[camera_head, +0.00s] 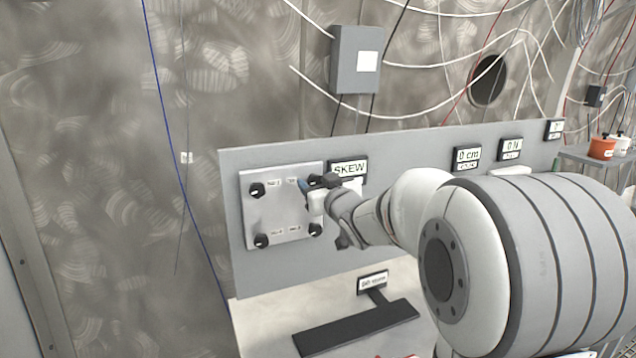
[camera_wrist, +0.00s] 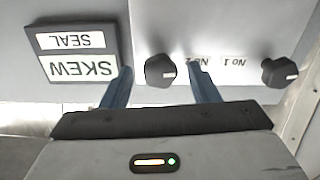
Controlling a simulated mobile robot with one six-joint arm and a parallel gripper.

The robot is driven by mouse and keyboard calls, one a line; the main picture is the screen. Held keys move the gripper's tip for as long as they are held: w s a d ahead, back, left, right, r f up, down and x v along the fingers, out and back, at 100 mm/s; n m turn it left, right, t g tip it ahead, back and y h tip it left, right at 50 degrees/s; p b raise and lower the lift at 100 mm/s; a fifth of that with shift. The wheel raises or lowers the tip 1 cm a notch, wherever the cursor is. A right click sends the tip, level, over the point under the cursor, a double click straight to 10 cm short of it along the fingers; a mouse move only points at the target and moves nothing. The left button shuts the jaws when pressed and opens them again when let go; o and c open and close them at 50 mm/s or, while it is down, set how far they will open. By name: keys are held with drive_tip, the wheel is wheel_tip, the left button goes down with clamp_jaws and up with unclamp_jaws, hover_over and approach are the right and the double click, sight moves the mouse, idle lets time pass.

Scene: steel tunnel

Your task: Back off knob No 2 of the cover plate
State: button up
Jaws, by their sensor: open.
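The cover plate (camera_head: 285,212) is a light grey square plate on the upright grey panel, with a dark knob near each corner. Knob No 2 (camera_wrist: 160,70) is black and faceted, beside its "No 2" label in the upside-down wrist view. My gripper (camera_wrist: 159,76) is open, with one blue finger on each side of knob No 2; contact is not visible. Knob No 1 (camera_wrist: 279,72) is farther right there, and upper left on the plate in the head view (camera_head: 257,190).
A "SKEW" display (camera_head: 348,168) with a "SEAL" label stands close beside the plate. Two lower knobs (camera_head: 261,240) are on the plate. Further displays (camera_head: 467,158) line the panel to the right. A black stand with a sign (camera_head: 373,283) is on the bench below.

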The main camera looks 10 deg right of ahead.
drive_tip(key=c, duration=1)
drive_tip(key=shift+f+b, duration=0.15)
drive_tip(key=shift+b, duration=0.25)
drive_tip(key=shift+f+n+b, duration=0.1)
drive_tip(key=shift+n+b, duration=0.5)
drive_tip(key=shift+b, duration=0.05)
drive_tip(key=n+b, duration=1.3)
drive_tip(key=n, duration=0.4)
drive_tip(key=shift+a, duration=0.1)
